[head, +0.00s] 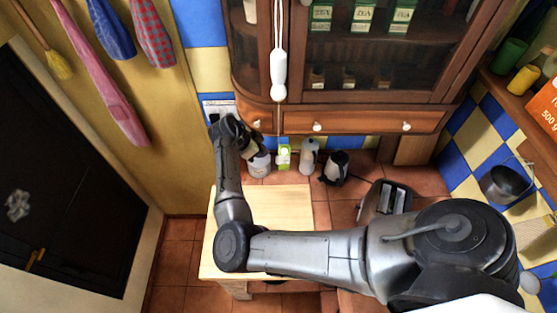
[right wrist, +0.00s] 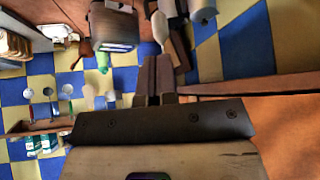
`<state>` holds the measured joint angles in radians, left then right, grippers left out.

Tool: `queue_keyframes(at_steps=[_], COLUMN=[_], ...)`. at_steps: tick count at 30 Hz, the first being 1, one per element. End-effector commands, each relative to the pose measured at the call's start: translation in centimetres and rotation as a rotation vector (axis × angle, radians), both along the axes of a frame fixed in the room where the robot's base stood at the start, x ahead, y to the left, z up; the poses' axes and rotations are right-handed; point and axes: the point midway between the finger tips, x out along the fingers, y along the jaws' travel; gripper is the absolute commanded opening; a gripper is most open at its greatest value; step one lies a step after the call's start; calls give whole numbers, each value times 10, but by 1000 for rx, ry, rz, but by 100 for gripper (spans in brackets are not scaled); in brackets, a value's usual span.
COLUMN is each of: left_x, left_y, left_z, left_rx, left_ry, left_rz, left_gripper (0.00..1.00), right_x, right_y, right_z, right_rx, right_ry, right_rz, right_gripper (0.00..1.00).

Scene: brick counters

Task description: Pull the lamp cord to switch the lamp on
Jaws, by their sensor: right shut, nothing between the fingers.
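A white cord with a long white pull (head: 279,72) hangs in front of the wooden cabinet, near the top middle of the head view. The lamp itself is not in sight. My right gripper (head: 254,148) is lower and to the left of the pull in the head view, in front of the wall below the cabinet. It is apart from the pull in the picture. In the right wrist view its fingers (right wrist: 157,78) are together with nothing between them. I cannot make out the cord in that view. My left gripper is not in view.
The glass-fronted cabinet (head: 364,122) with drawers is close behind the cord. A kettle (head: 335,167), a toaster (head: 384,200) and small containers stand on the tiled counter below. A pale wooden board (head: 285,205) lies under my right arm. Cloths (head: 105,75) hang at left.

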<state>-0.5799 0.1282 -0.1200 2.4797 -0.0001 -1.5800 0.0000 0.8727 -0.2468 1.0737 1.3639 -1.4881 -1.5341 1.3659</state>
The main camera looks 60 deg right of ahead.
Motion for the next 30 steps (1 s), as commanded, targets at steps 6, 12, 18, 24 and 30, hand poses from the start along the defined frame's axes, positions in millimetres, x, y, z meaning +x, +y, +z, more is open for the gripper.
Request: queue_keyframes(at_steps=[6,12,18,24,30], left_x=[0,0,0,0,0], left_y=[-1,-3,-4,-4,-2], left_z=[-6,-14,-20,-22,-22], left_rx=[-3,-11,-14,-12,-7], left_ry=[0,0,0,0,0], left_rz=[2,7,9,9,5], left_gripper=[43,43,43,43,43], right_x=[-7,-15,-23,-27,-28], right_y=[-7,-16,-26,-31,-31], right_z=[-14,-31,-47,-53,-54], right_rx=[1,1,1,0,0], right_ry=[1,1,1,2,3], right_rz=[-2,-1,-1,-1,-3], right_gripper=[0,0,0,0,0])
